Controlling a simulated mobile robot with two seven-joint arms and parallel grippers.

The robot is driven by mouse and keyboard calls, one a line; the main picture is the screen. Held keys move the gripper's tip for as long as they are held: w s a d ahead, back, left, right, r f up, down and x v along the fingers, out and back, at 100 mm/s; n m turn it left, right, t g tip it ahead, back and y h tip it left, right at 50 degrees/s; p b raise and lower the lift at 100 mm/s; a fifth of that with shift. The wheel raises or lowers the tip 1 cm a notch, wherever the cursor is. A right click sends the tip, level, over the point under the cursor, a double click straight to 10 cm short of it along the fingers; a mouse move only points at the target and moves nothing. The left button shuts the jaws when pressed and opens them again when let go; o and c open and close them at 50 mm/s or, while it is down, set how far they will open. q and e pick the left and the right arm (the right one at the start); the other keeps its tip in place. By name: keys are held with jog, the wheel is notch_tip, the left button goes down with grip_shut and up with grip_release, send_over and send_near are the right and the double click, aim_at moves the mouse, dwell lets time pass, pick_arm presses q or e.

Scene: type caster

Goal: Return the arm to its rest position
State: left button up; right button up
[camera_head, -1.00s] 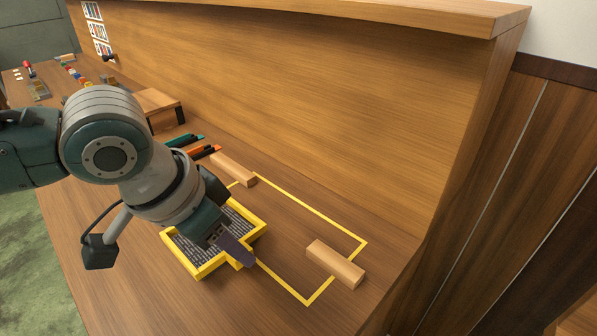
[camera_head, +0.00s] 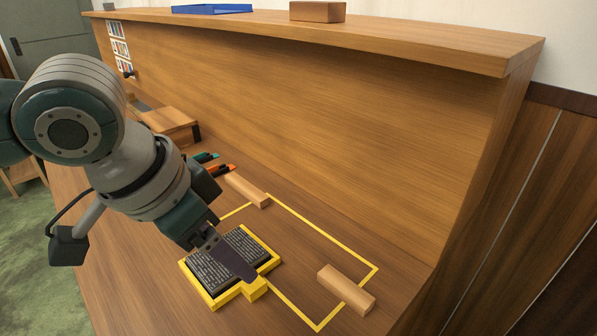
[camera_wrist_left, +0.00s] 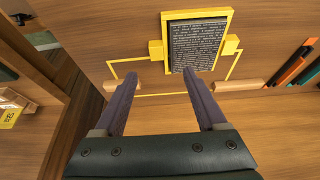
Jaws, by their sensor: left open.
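My left gripper (camera_head: 232,258) reaches in from the left over the desk in the head view. In the left wrist view its two purple-grey fingers (camera_wrist_left: 160,80) stand wide apart with nothing between them. A yellow frame (camera_head: 213,300) holding a dark block of type (camera_head: 240,248) lies on the desk, and the fingers appear over it in the head view. In the wrist view the yellow frame (camera_wrist_left: 167,40) and its dark type block (camera_wrist_left: 197,42) sit beyond the fingertips. My right gripper is in neither view.
A yellow outline (camera_head: 330,238) marks the desk, with wooden blocks (camera_head: 346,289) (camera_head: 247,190) at its sides. Teal and orange tools (camera_head: 219,170) lie behind. A tall wooden panel (camera_head: 330,130) closes the back; its ledge carries a blue tray (camera_head: 211,9) and a brown block (camera_head: 317,12).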

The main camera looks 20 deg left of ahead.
pick_arm(q)
jog(key=s+d+r+h+p, duration=0.1)
jog(key=s+d+r+p, duration=0.1)
jog(key=s+d+r, duration=0.35)
jog(key=s+a+f+n+y+p, duration=0.1)
jog(key=s+a, duration=0.1)
jog(key=s, duration=0.3)
jog(key=s+a+f+n+y, duration=0.1)
jog(key=s+a+n, duration=0.1)
jog(key=s, duration=0.4)
notch_tip(320, 180, up, 38)
jog(key=p, duration=3.8)
jog(key=shift+w+d, duration=0.15)
jog(key=shift+w, duration=0.05)
jog(key=shift+f, duration=0.1)
